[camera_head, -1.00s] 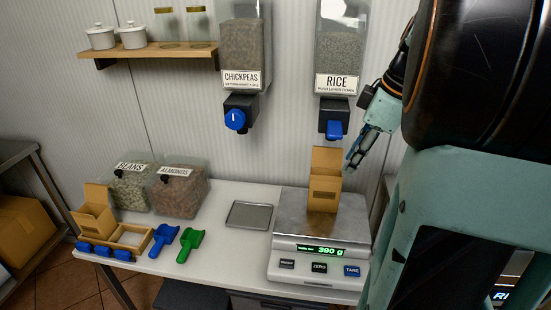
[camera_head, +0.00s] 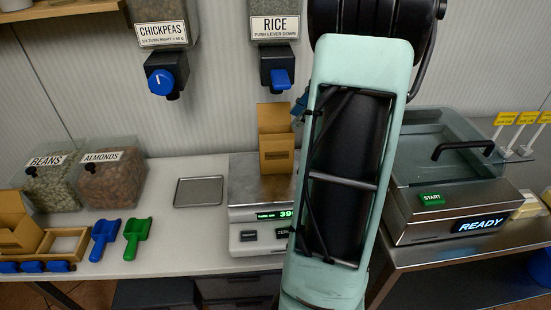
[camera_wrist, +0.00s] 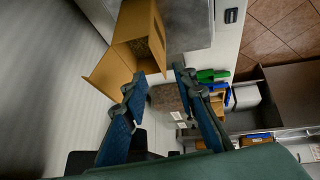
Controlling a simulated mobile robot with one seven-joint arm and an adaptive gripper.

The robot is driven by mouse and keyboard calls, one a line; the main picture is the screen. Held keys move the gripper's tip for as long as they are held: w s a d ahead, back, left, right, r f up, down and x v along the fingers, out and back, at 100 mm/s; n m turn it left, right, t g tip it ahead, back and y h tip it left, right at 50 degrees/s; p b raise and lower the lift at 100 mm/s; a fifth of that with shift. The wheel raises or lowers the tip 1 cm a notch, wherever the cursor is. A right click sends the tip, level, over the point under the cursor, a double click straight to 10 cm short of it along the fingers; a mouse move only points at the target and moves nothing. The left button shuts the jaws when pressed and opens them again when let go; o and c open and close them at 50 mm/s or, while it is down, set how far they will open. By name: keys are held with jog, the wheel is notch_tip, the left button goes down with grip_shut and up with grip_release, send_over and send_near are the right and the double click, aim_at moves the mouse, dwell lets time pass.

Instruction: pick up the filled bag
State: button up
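The filled bag, an open-topped brown paper bag (camera_head: 276,154), stands upright on the scale's metal plate (camera_head: 242,186) under the rice dispenser. In the wrist view the bag (camera_wrist: 143,44) lies just beyond my fingertips, with its flap spread to the left and some contents visible inside. My gripper (camera_wrist: 160,78) is open, and no part of the bag shows between the fingers. In the head view my arm hides most of the gripper; only a bit of blue finger shows right beside the bag. The arm also covers the right part of the scale and its display.
The rice dispenser (camera_head: 281,77) with its blue lever hangs above the bag. A small tray (camera_head: 199,191), a blue scoop (camera_head: 103,238) and a green scoop (camera_head: 137,237) lie left of the scale. A machine reading READY (camera_head: 444,215) stands to the right.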

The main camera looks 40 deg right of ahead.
aim_at(278, 135)
jog(key=x, duration=0.9)
jog(key=shift+w+a+p, duration=0.2)
jog(key=shift+w+p, duration=0.1)
jog(key=shift+p, duration=0.05)
jog(key=shift+c, duration=0.3)
